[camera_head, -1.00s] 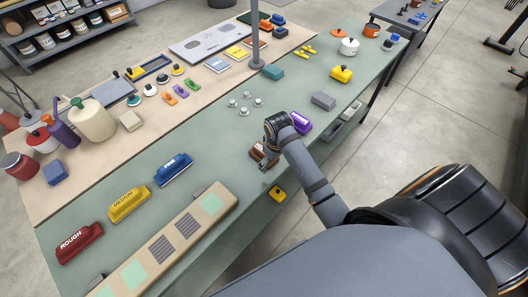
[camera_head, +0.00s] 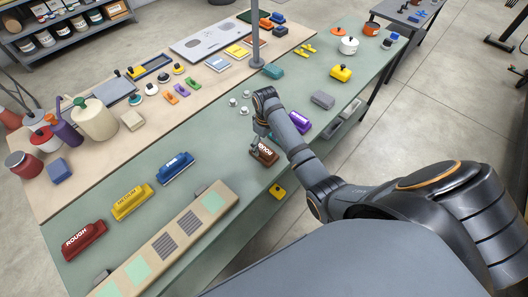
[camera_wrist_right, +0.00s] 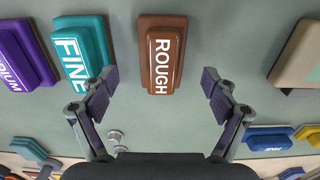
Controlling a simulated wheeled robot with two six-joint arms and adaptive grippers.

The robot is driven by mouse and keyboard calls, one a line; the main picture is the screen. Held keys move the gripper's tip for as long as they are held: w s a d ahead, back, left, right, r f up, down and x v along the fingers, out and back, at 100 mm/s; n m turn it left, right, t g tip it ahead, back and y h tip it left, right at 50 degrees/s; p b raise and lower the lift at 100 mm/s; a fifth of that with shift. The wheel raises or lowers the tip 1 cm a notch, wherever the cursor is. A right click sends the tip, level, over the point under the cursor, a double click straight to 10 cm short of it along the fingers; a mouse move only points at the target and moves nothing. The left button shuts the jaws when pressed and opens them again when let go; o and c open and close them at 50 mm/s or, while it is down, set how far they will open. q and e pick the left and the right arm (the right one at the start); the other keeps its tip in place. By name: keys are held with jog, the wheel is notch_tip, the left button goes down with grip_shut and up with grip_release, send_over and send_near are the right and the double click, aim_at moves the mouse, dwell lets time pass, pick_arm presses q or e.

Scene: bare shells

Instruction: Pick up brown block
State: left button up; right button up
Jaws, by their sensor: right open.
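The brown block (camera_head: 268,155) lies on the green tabletop, left of my right arm. In the right wrist view it is a brown block marked ROUGH (camera_wrist_right: 148,62), upright in the picture at the upper middle. My right gripper (camera_head: 261,138) is just above and beside it in the head view. In the right wrist view the right gripper (camera_wrist_right: 160,82) is open, with one finger to each side of the block's line and clear space between. It does not touch the block there. My left gripper is not in view.
A teal FINE block (camera_wrist_right: 82,52) and a purple block (camera_wrist_right: 24,55) lie close on the left in the wrist view. The purple block (camera_head: 299,122) also shows in the head view. A tan board (camera_head: 165,240) lies along the near table edge.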

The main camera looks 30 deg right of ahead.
aim_at(264, 148)
jog(key=f, duration=0.2)
jog(key=f+p, duration=0.1)
jog(key=f, duration=0.2)
jog(key=shift+w+a, duration=0.2)
jog(key=c, duration=1.3)
jog(key=shift+r, duration=0.45)
jog(key=s+d+r+b, duration=0.1)
jog(key=s+d+r, duration=0.1)
jog(key=d+r, duration=0.2)
jog(key=s+d+r+b, duration=0.1)
jog(key=d+r, duration=0.3)
jog(key=s+d+r+b, duration=0.2)
jog(key=d+r, duration=0.2)
jog(key=shift+s+d, duration=0.35)
jog(key=shift+d, duration=0.05)
